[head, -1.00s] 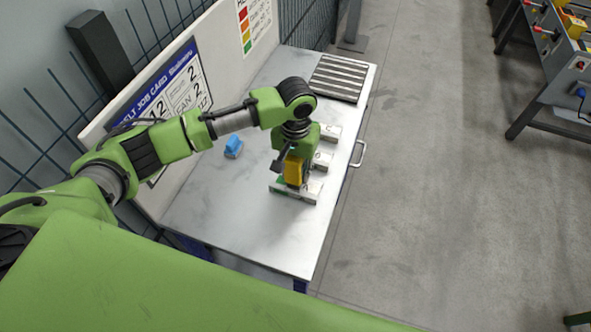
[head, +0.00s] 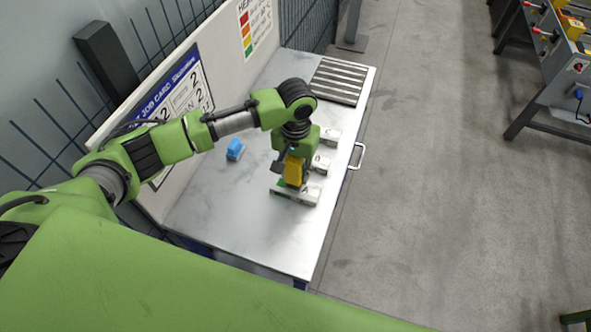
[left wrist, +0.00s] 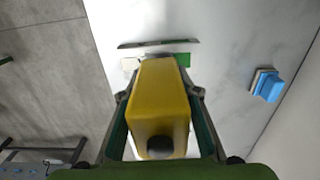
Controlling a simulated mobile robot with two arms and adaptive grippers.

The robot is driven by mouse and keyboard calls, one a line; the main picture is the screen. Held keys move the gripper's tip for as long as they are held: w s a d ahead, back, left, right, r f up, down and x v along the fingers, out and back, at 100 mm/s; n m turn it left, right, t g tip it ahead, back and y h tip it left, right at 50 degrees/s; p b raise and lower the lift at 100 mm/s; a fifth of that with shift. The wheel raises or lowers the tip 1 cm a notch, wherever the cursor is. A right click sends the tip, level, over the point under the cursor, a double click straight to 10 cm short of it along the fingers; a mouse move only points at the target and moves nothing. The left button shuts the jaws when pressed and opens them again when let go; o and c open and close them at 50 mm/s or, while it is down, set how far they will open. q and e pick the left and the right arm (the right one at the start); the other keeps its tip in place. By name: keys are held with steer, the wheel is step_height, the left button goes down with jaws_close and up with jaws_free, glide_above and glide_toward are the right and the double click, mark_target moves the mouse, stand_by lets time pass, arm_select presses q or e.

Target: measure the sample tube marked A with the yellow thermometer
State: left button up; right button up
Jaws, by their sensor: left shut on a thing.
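My left gripper (head: 292,168) is shut on the yellow thermometer (head: 294,171), a boxy body that fills the middle of the left wrist view (left wrist: 160,100). It holds the thermometer upright, directly over the nearest pale metal sample piece (head: 300,195), which has a green patch at its left end. In the left wrist view, the green patch (left wrist: 183,60) shows just beyond the thermometer. I cannot tell whether the thermometer touches the piece. Two similar pieces (head: 320,163) (head: 330,136) stand farther back, partly behind my gripper. I cannot read which one is marked A. My right gripper is not in view.
The light metal table (head: 250,225) has free room in front. A blue object (head: 235,148) sits left of the gripper. A slatted grey rack (head: 338,80) lies at the far end. A board with a job card (head: 185,90) stands along the left edge.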

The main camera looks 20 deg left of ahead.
mark_target(296, 160)
arm_select(q)
steer(key=shift+w+r+p, duration=0.1)
steer(key=shift+r+p, duration=1.5)
steer(key=shift+r, duration=0.1)
steer(key=shift+r+p, duration=0.4)
steer(key=shift+r, duration=0.55)
steer(key=shift+f, duration=0.1)
